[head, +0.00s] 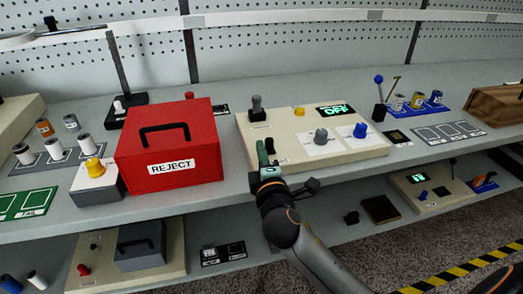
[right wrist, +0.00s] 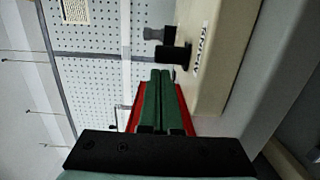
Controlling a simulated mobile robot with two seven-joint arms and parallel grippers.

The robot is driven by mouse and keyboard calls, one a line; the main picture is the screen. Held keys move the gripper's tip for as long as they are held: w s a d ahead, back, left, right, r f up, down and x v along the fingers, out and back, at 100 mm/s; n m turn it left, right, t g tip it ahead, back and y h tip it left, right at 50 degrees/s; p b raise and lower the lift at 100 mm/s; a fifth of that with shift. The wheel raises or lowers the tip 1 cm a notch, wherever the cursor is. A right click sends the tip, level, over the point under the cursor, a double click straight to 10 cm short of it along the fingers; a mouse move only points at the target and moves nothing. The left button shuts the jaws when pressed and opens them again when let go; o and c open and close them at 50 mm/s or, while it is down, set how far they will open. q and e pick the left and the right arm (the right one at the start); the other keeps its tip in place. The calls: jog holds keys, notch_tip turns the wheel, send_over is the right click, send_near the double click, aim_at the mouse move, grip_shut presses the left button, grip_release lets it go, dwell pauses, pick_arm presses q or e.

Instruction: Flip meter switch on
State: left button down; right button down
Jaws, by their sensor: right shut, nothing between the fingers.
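The beige meter box (head: 350,151) stands on the upper shelf, and its display (head: 336,111) reads OFF. A small black switch (head: 269,145) sits at the box's front left. In the right wrist view a black switch (right wrist: 173,53) stands out from the beige box (right wrist: 208,90) beside a label. My right gripper (head: 263,149) is at the front left edge of the box, its green fingers shut and empty. In the right wrist view the fingertips (right wrist: 161,74) are very close to the switch; I cannot tell whether they touch. My left gripper is not in view.
A red REJECT box (head: 170,165) stands just left of my right gripper. A grey-topped lever (head: 257,104), a grey knob (head: 321,136), a blue knob (head: 360,130) and a yellow button (head: 299,111) are on the meter box. Spindles stand at left and right. A lower shelf runs beneath.

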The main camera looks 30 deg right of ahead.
aim_at(275, 149)
jog(key=shift+d, duration=0.1)
jog(key=d, duration=0.1)
jog(key=d+p, duration=0.1)
jog(key=d, duration=0.1)
jog(key=shift+s+d, duration=0.1)
jog(key=shift+s, duration=0.3)
